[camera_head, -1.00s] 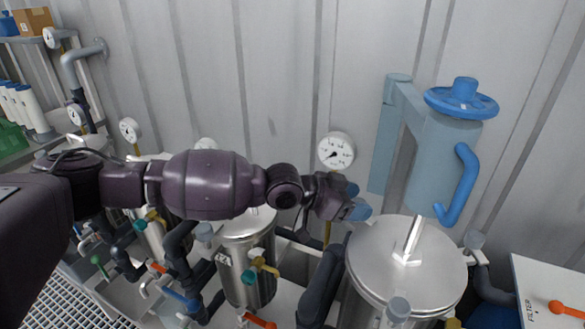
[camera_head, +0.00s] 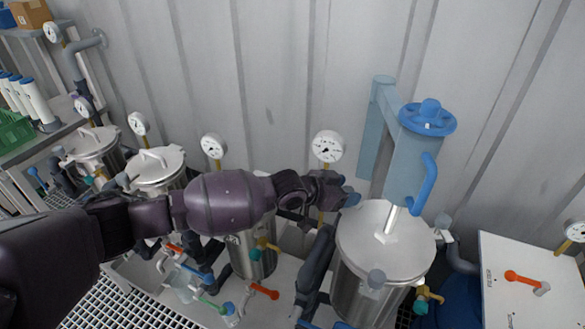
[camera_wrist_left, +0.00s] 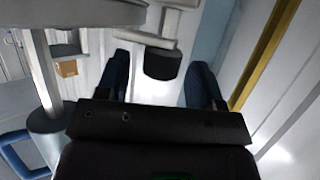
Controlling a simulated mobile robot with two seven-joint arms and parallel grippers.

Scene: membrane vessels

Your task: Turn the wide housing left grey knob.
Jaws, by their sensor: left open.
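The wide housing (camera_head: 350,270) is a steel vessel with a round lid, at the right of the head view. One grey knob (camera_head: 376,278) shows at its front edge and another grey knob (camera_head: 443,221) at its right. My left gripper (camera_head: 351,195) is at the lid's left back edge and hides what lies behind it. In the left wrist view my left gripper (camera_wrist_left: 158,88) is open, with dark fingers on either side. A dark grey knob (camera_wrist_left: 162,65) on a pale bracket shows between them, apparently the left one. I cannot tell whether the fingers touch it. My right gripper is not in view.
A blue-grey column with a blue handwheel (camera_head: 428,118) stands behind the lid. A pressure gauge (camera_head: 328,146) is just behind my left gripper. Smaller lidded vessels (camera_head: 158,165) stand to the left. A white box (camera_head: 525,290) with an orange lever is at the right.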

